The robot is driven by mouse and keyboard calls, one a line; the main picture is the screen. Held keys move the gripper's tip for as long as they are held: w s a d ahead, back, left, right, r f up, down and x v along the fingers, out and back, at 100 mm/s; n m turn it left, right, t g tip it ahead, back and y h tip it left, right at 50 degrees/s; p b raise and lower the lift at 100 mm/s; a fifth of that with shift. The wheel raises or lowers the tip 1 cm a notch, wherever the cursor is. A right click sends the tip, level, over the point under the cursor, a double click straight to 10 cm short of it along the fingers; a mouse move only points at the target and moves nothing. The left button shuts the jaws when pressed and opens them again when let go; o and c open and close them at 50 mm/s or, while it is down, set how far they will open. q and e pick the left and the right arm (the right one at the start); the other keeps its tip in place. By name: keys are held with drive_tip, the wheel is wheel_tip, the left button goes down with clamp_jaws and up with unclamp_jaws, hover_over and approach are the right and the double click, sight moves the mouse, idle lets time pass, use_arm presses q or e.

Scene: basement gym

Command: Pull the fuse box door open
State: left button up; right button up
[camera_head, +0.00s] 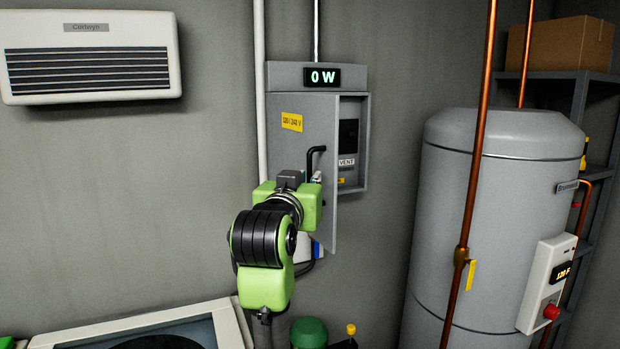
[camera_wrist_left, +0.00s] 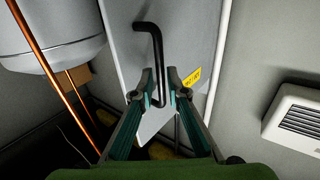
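The grey fuse box (camera_head: 352,187) hangs on the wall. Its door (camera_head: 300,130), with a yellow voltage label, stands partly open with a gap along its right side. The door (camera_wrist_left: 186,32) also shows in the left wrist view. The black bent handle (camera_head: 316,152) is on the door's front. My left gripper (camera_wrist_left: 160,78) is at the lower part of the handle (camera_wrist_left: 155,44), its two fingers closed in on either side of the bar. In the head view my green left wrist hides the fingers and the door's lower part. My right gripper is not in view.
A grey water tank (camera_head: 490,220) and copper pipes (camera_head: 477,150) stand to the right of the box. A white heater unit (camera_head: 90,58) hangs at the upper left. A white-rimmed machine (camera_head: 130,322) and a green lid (camera_head: 308,332) are low in front.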

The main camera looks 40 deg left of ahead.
use_arm(q)
drive_tip(key=v, duration=0.5)
drive_tip(key=shift+s, duration=0.1)
idle(0.3)
